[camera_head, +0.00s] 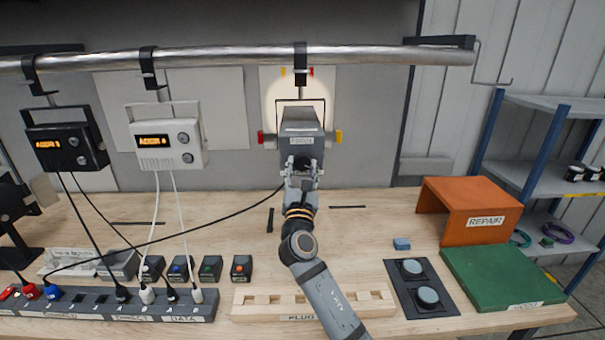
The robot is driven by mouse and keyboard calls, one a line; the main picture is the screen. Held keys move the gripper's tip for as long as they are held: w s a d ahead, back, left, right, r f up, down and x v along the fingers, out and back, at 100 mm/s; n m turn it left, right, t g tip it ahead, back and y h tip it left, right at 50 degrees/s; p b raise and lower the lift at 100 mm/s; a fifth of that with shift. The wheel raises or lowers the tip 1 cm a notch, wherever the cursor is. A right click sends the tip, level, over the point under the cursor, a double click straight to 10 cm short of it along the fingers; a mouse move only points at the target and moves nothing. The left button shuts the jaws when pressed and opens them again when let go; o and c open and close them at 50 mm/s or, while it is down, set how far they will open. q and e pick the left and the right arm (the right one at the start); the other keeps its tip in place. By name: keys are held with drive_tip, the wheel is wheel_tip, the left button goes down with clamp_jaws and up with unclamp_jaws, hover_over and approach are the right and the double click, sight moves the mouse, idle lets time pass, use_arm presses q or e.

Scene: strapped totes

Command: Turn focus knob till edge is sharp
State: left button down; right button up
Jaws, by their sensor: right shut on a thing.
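A grey focus lamp (301,122) with a label on its front hangs from the rail by a black strap. My right gripper (303,166) is at the lower front of the lamp, shut on the focus knob there. The gripper's fingers hide most of the knob. Behind the lamp, a warm patch of light (279,91) falls on a pale wall panel; how sharp its edge is cannot be told at this size. Small red and yellow tabs show on both sides of the lamp. My left gripper is not in view.
A metal rail (230,56) spans the back, with a black box (66,147) and a white box (166,140) hanging from it. A cable runs left from the lamp to a power strip (100,304). An orange repair stand (470,211) and a green board (500,278) sit right.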

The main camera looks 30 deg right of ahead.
drive_tip(key=m+g+h, duration=0.1)
drive_tip(key=m, duration=0.1)
drive_tip(key=shift+m, duration=0.3)
drive_tip(key=o, duration=1.1)
drive_tip(key=shift+o, duration=0.2)
drive_tip(key=v, duration=0.7)
drive_tip(key=shift+a, duration=0.25)
drive_tip(key=shift+s, duration=0.1)
